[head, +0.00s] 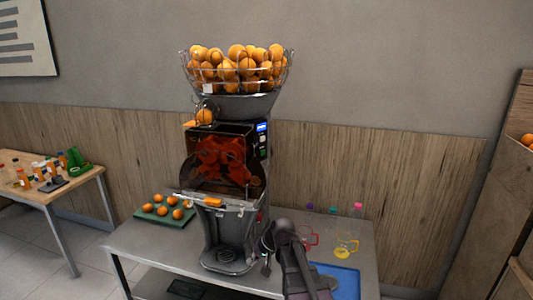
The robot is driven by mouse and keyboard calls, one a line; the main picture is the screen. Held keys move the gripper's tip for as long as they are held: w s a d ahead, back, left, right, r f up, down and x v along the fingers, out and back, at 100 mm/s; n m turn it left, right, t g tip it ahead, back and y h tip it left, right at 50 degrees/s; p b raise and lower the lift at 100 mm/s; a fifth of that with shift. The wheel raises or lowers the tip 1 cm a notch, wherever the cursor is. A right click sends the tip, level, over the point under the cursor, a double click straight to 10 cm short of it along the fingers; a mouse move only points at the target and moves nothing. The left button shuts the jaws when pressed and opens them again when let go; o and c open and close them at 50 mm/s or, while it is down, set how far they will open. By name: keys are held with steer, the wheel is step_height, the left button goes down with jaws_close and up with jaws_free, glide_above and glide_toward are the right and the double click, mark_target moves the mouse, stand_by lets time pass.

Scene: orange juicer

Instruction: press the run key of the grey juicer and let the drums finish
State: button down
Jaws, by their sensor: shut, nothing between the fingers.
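The grey juicer (232,225) stands upright on a grey table. Its wire basket (235,68) on top is full of oranges. Reddish-orange drums (222,158) show behind its dark clear cover; one still picture does not show whether they turn. A lit blue display (262,127) sits on the upper right of its body, with small keys (263,145) below it, too small to tell which is the run key. My gripper (265,270) is shut and empty, low in front of the juicer's right side, well below the keys.
A green board (150,219) with several oranges lies left of the juicer. A red-handled jug (309,237), a yellow one (346,249) and a blue tray (345,275) are on the right. A side table (85,187) with bottles stands far left.

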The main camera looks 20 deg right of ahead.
mark_target(263, 153)
steer(key=w+d+r+m+t+y+p, duration=0.2)
steer(key=w+d+r+t, duration=0.15)
steer(key=w+r, duration=0.35)
steer(key=w+d+r+m+t+y+p, duration=0.1)
steer(key=w+d+r+m+t, duration=0.15)
steer(key=w+d+r, duration=0.45)
steer(key=w+d+r+m+t+p, duration=0.2)
steer(key=w+d+r+m+t, duration=0.3)
steer(key=w+d, duration=0.5)
step_height(263, 153, up, 2)
steer(key=shift+d+r+m+t, duration=0.15)
steer(key=shift+d+m+t, duration=0.2)
steer(key=shift+d+t, duration=0.55)
steer(key=shift+w, duration=0.15)
steer(key=x, duration=1.3)
steer(key=shift+w, duration=0.2)
steer(key=shift+w+a, duration=0.1)
steer(key=shift+w, duration=0.1)
